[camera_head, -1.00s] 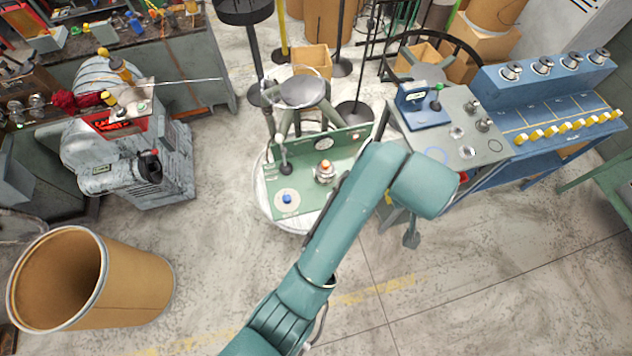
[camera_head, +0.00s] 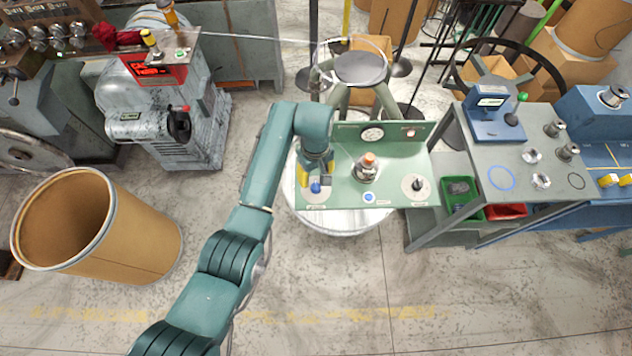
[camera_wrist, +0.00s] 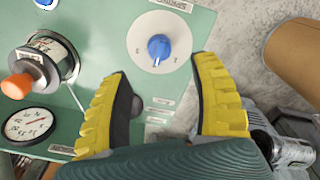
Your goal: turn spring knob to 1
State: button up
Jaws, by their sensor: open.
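The green panel (camera_head: 340,185) stands in the middle of the head view. A blue knob (camera_head: 315,187) on a white dial sits at its left. In the wrist view the blue knob (camera_wrist: 158,47) has a white mark pointing down the picture; the dial's small labels are too blurred to read. My gripper (camera_head: 318,172) is over the panel's left part, just behind the knob in the head view. In the wrist view my gripper (camera_wrist: 162,70) is open, its yellow fingers on either side below the knob, not visibly touching it. A dark round lever end (camera_wrist: 137,105) shows between the fingers.
A spool with an orange top (camera_head: 367,167) and a gauge (camera_head: 372,135) stand right of my gripper. A black knob (camera_head: 417,185) and a blue button (camera_head: 368,197) are further right. A brown drum (camera_head: 95,225) stands left; a grey bench (camera_head: 510,175) stands right.

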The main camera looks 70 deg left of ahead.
aim_at(316, 185)
notch_tip(316, 185, down, 8)
jog(key=shift+b, duration=0.6)
grip_shut()
jog(key=shift+n, duration=0.3)
jog(key=shift+r+n+p, duration=0.1)
jog(key=shift+n+p, duration=0.5)
jog(key=shift+n, duration=0.3)
jog(key=n+p, duration=0.1)
jog(key=n, duration=0.2)
jog(key=shift+n, duration=0.3)
jog(key=n+p, duration=0.1)
jog(key=n, duration=0.4)
jog(key=shift+n, duration=0.4)
jog(key=shift+f, duration=0.2)
